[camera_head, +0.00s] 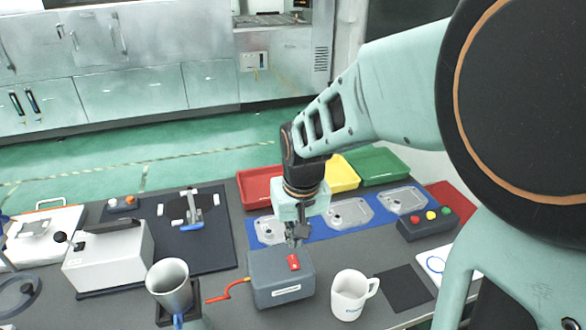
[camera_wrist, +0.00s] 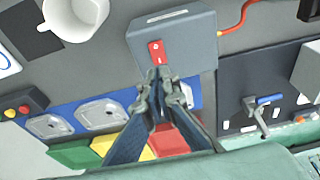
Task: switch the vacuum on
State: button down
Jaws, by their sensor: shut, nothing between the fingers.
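The vacuum unit (camera_head: 268,284) is a grey box with a white label on its front and a red hose at its left side. Its red switch (camera_head: 293,262) sits on top; it also shows in the wrist view (camera_wrist: 157,52). My gripper (camera_head: 297,241) is shut and empty, pointing down just behind the switch. In the wrist view the fingertips (camera_wrist: 158,72) lie close to the near end of the switch, and I cannot tell if they touch it. Whether the switch is on or off is not clear.
A white mug (camera_head: 349,296) stands right of the unit, a grey cup (camera_head: 170,284) left of it. Behind are castings on a blue mat (camera_head: 313,225) and red, yellow and green trays (camera_head: 377,165). A button box (camera_head: 427,224) is at right, a white machine (camera_head: 108,258) at left.

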aim_at(292, 257)
jog(key=b+x, duration=0.4)
jog(key=x, duration=0.2)
jog(key=shift+w+f, duration=0.1)
jog(key=shift+f, duration=0.2)
